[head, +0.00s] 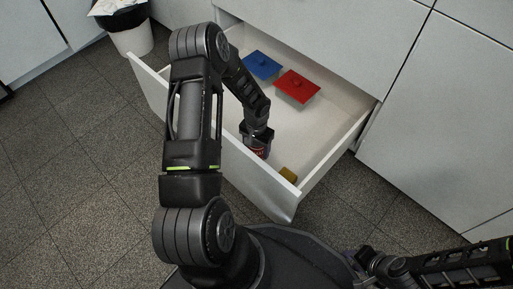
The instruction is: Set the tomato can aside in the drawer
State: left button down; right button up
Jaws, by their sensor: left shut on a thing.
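The drawer (335,150) is pulled open from the white cabinet. My left gripper (257,143) reaches down inside it, near the front panel. It is shut on the tomato can (258,153), a small can with red on it, mostly hidden by the gripper and the drawer front. I cannot tell whether the can touches the drawer floor. My right arm shows at the bottom right, outside the drawer; its fingertips are not clearly seen.
A blue lidded box (262,66) and a red lidded box (297,87) lie toward the back of the drawer. A small yellow item (288,174) lies near the front right corner. A white bin (132,40) stands at the upper left.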

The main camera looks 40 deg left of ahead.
pick_arm(q)
jog(key=shift+c, duration=1.5)
grip_release()
jog(key=shift+f, duration=0.1)
notch_tip(320, 180, up, 12)
jog(key=p, duration=0.5)
